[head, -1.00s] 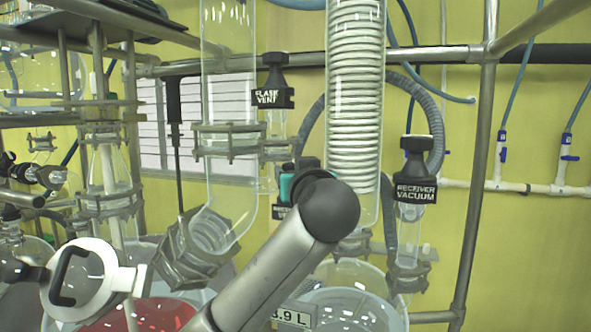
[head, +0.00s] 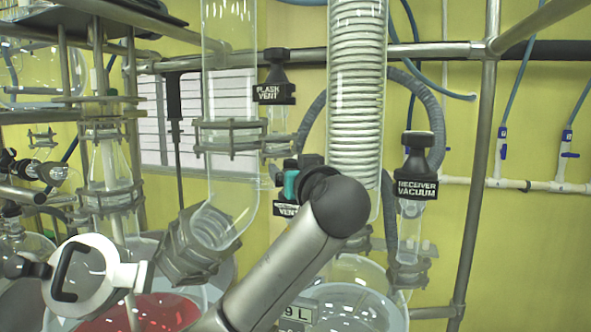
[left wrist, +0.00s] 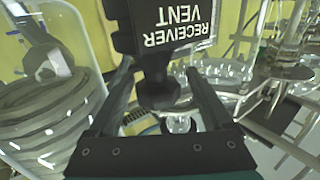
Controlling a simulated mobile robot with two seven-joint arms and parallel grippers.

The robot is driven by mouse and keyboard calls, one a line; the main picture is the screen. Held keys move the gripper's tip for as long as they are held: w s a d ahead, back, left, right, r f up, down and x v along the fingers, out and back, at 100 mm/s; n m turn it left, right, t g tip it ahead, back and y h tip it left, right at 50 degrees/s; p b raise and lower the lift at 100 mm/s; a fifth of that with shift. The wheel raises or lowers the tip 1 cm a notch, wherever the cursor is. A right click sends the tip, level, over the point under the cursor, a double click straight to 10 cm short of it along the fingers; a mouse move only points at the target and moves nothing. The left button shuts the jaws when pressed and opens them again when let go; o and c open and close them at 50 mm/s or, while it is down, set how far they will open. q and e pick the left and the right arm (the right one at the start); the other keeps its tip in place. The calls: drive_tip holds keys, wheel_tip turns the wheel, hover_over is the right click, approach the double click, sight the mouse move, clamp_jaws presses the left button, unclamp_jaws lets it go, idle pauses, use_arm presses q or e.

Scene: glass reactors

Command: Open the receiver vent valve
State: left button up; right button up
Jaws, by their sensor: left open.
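The receiver vent valve is a black block with a white label and a dark knob. In the left wrist view the valve (left wrist: 165,30) is at the top, label upside down, with its knob (left wrist: 160,90) between my fingers. In the head view only part of its label (head: 286,209) shows, behind my arm. My left gripper (left wrist: 160,82) is open, one finger on each side of the knob; I cannot tell whether either touches it. In the head view its teal body (head: 290,184) shows, but the fingers are hidden. My right gripper is not in view.
The flask vent valve (head: 275,92) is above, and the receiver vacuum valve (head: 416,186) is to the right. The glass coil condenser (head: 356,100) stands close behind my wrist. A glass tube (head: 229,90) is on the left. A metal post (head: 478,200) stands on the right.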

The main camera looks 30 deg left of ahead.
use_arm(q)
drive_tip(key=shift+w+d+r, duration=0.1)
drive_tip(key=shift+r, duration=0.05)
idle(0.4)
drive_tip(key=shift+m+t+h, duration=0.4)
drive_tip(key=shift+h, duration=0.1)
drive_tip(key=shift+m+t+h+b, duration=0.35)
drive_tip(key=shift+m+t+h, duration=0.7)
drive_tip(key=shift+h, duration=0.35)
drive_tip(key=shift+m+t+h+b, duration=0.55)
drive_tip(key=shift+m+t+h, duration=0.2)
drive_tip(key=shift+m+h, duration=0.6)
drive_tip(key=shift+m+t+h+b, duration=0.25)
drive_tip(key=shift+m+h+b, duration=0.55)
drive_tip(key=shift+h, duration=0.95)
drive_tip(key=shift+m+t+h+b, duration=0.25)
drive_tip(key=shift+m+h+b, duration=0.2)
drive_tip(key=shift+m+h, duration=0.95)
drive_tip(key=shift+m+g+h+b, duration=0.3)
drive_tip(key=shift+m+h+b, duration=0.45)
drive_tip(key=shift+h, duration=1.55)
drive_tip(key=shift+m+g+h+b, duration=0.3)
drive_tip(key=shift+m+g+h, duration=0.2)
drive_tip(key=shift+m+h, duration=0.95)
